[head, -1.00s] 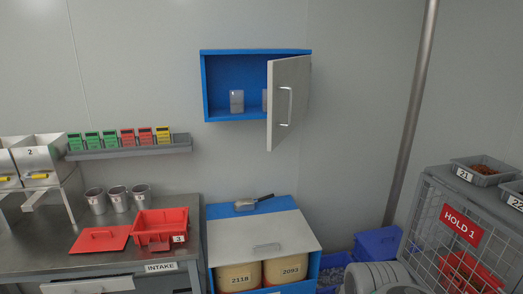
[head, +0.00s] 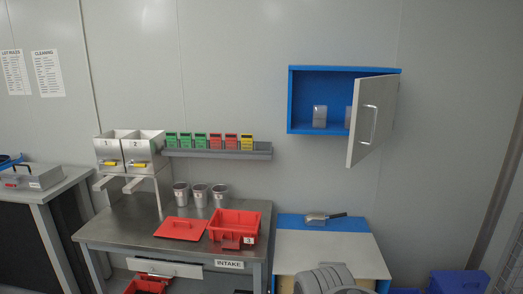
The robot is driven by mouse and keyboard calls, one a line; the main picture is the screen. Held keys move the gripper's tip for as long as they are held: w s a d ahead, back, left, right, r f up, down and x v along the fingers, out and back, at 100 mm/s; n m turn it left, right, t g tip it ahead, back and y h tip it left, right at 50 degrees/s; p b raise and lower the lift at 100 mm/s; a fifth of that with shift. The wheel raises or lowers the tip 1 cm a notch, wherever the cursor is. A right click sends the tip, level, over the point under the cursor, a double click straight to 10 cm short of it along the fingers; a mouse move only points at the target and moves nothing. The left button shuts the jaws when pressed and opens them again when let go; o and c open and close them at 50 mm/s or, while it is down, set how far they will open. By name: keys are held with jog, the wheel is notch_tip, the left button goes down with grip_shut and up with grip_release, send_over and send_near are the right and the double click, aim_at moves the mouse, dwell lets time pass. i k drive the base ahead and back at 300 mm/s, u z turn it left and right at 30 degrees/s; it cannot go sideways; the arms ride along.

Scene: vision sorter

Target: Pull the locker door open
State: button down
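The blue wall locker (head: 291,101) hangs on the grey wall, right of centre in the head view. Its pale locker door (head: 362,140) is hinged on the right side and stands open, swung out toward me. A long handle (head: 370,125) is on the door's outer face. Inside the locker stands a small grey container (head: 319,116); a second one is partly hidden behind the door. My gripper is not in view; only a grey rounded part of my arm shows at the bottom edge.
A shelf (head: 220,153) carries coloured cards.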

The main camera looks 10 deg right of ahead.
aim_at(384, 115)
jog(key=u, duration=0.65)
jog(key=i, duration=0.85)
jog(key=u, duration=0.25)
